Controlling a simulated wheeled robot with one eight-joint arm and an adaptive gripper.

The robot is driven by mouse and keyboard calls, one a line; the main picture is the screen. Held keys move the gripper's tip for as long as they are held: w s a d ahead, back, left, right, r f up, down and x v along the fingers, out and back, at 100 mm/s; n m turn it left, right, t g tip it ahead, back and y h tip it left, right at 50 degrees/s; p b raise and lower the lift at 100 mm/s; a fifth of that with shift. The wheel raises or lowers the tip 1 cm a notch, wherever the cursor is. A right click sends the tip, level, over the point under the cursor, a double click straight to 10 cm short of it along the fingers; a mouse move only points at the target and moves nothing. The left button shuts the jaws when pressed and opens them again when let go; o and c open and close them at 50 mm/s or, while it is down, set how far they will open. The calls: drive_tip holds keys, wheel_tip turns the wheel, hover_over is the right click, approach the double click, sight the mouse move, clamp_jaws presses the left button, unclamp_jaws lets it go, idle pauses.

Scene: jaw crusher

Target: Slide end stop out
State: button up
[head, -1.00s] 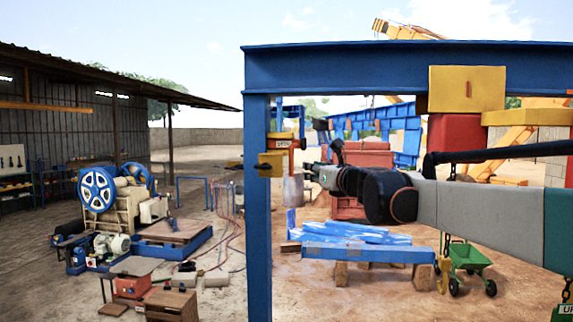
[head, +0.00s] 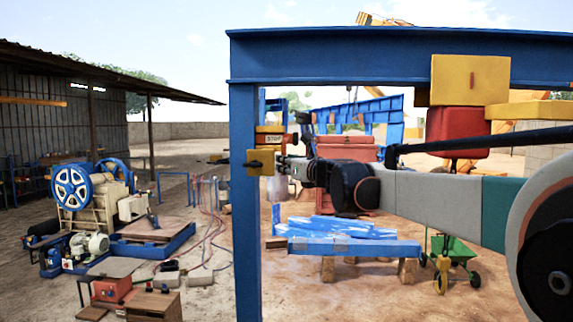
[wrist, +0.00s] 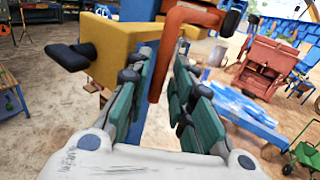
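A yellow and orange block with a STOP label (head: 270,139) sits beside the blue post, high up. Just below it is a yellow block with a dark knob (head: 260,162). In the wrist view a yellow block (wrist: 118,48) with a dark T-shaped knob (wrist: 75,54) is at the upper left. A bent orange handle (wrist: 166,50) hangs beside it. My gripper (head: 283,163) is right of the post, close to the blocks. In the wrist view my gripper (wrist: 164,75) is open, with the orange handle between its fingers. I cannot tell whether the left finger touches it.
The blue post (head: 244,230) and overhead blue beam (head: 350,55) frame my arm. A red unit (head: 457,133) hangs under a yellow block (head: 470,80) from the beam. Blue steel pieces (head: 350,246) lie low behind the post. A green cart (head: 452,250) stands at right.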

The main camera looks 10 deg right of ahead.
clamp_jaws()
drive_tip(key=shift+d, duration=0.1)
drive_tip(key=s+d, duration=0.2)
drive_tip(key=d, duration=0.6)
drive_tip(key=shift+s+d+b, duration=0.35)
drive_tip(key=shift+s+b, duration=0.05)
drive_tip(key=shift+f, duration=0.1)
unclamp_jaws()
drive_tip(key=shift+d, duration=0.25)
drive_tip(key=shift+s, duration=0.1)
